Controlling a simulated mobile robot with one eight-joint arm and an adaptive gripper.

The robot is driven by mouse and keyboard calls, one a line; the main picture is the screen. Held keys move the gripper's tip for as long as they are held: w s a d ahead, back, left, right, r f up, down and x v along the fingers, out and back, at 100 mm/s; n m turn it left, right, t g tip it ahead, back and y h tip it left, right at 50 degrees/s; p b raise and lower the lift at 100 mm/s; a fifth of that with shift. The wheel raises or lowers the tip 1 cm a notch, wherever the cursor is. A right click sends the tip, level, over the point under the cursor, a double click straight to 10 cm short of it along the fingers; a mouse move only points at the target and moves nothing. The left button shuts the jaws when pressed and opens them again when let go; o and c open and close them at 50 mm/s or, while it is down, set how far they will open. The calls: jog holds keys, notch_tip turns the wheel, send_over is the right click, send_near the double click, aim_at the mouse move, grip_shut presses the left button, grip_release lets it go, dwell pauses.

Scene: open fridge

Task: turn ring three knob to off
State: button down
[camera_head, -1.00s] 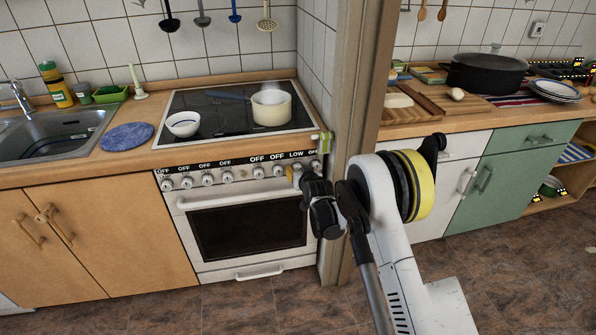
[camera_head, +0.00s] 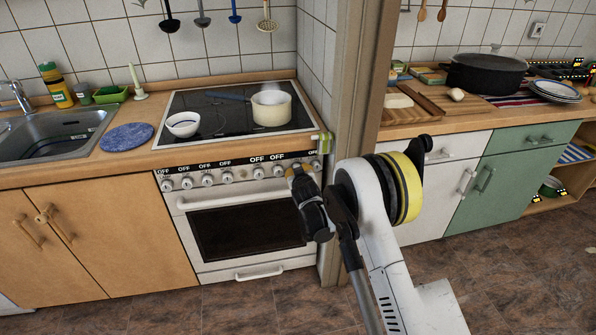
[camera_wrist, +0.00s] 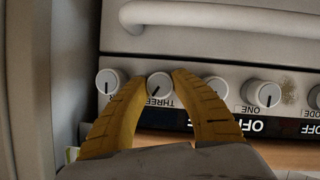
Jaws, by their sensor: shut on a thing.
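The ring three knob (camera_wrist: 160,85) is a white round knob above the printed word THREE in the wrist view. Its dark pointer line is tilted, unlike the upright line on the outermost knob (camera_wrist: 108,83). The yellow fingers of my gripper (camera_wrist: 160,78) are on both sides of the knob, shut on it. In the head view my gripper (camera_head: 295,171) is at the right part of the stove's knob panel (camera_head: 242,163) and hides the knob and its display label. OFF labels show to its left.
The stove's oven handle (camera_head: 240,193) runs just below the knobs. Neighbouring knobs, such as ring one (camera_wrist: 263,94), sit close by. A wooden post (camera_head: 345,130) stands right of the stove. A pot (camera_head: 271,107) and a bowl (camera_head: 183,124) are on the hob.

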jog(key=n+t+h, duration=0.1)
jog(key=n+h, duration=0.1)
jog(key=n, duration=0.2)
dwell(0.3)
jog(key=shift+t, duration=0.3)
jog(key=c, duration=1)
grip_release()
jog(key=shift+h, duration=0.3)
jog(key=shift+c, duration=0.2)
jog(key=v, duration=1.2)
